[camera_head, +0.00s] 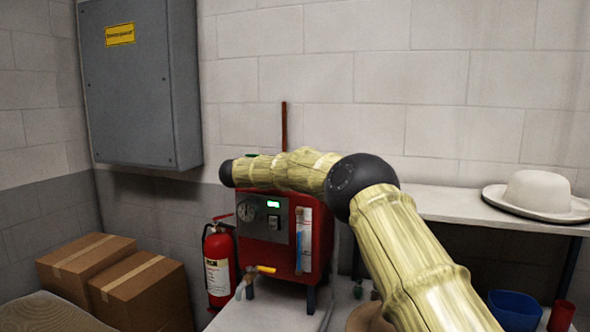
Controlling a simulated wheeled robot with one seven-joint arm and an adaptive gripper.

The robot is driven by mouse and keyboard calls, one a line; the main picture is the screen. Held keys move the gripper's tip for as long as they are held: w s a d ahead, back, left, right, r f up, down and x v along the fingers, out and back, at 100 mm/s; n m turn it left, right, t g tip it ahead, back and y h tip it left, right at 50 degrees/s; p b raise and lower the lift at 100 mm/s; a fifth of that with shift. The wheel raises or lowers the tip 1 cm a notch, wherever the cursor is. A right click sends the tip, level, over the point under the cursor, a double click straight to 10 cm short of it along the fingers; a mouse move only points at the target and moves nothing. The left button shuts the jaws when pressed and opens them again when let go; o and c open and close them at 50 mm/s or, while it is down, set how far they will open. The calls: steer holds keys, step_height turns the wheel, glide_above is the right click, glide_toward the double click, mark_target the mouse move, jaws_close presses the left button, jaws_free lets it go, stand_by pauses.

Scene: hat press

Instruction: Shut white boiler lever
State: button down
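The red boiler (318,243) stands against the wall, low in the middle of the head view. Its grey front panel carries a round gauge and a lit green display. I cannot make out a clearly white lever. My arm crosses in front of the boiler's top and hides part of it. My gripper is not visible; the arm's visible end is a black joint at the boiler's upper left.
A red fire extinguisher (218,262) stands close to the boiler's left. Cardboard boxes (142,292) lie farther left, below a grey wall cabinet (140,80). A shelf (450,208) on the right holds a white hat (540,194). A blue bin (515,311) stands below.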

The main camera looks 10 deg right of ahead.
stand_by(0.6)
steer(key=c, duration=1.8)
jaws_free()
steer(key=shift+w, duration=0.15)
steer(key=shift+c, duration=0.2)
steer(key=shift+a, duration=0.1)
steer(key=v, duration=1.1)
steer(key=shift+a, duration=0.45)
